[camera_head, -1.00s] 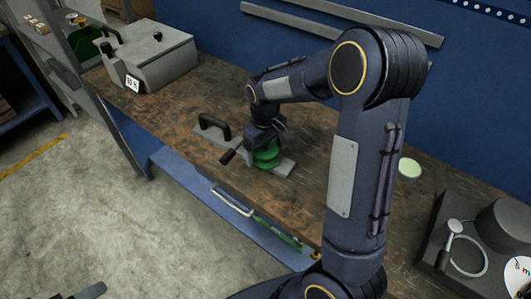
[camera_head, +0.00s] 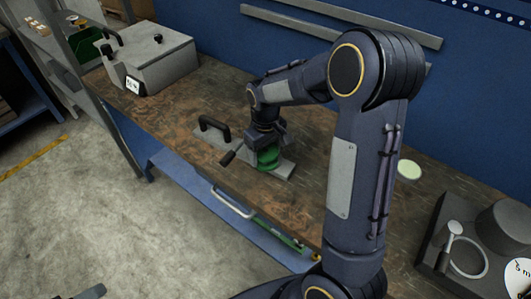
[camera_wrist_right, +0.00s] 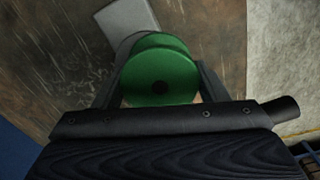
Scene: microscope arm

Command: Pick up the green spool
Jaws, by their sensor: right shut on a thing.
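The green spool (camera_head: 268,159) is at the grey flat plate (camera_head: 286,170) on the workbench, partly hidden by my right gripper (camera_head: 266,150). I cannot tell whether the spool still touches the plate. My left gripper is not in view.
A black handle (camera_head: 214,127) stands on the plate's left part, and a dark lever (camera_head: 228,158) sticks out beside the gripper. A grey box (camera_head: 150,62) is at the back left. A pale green disc (camera_head: 409,169) and a grey apparatus (camera_head: 501,230) are at right.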

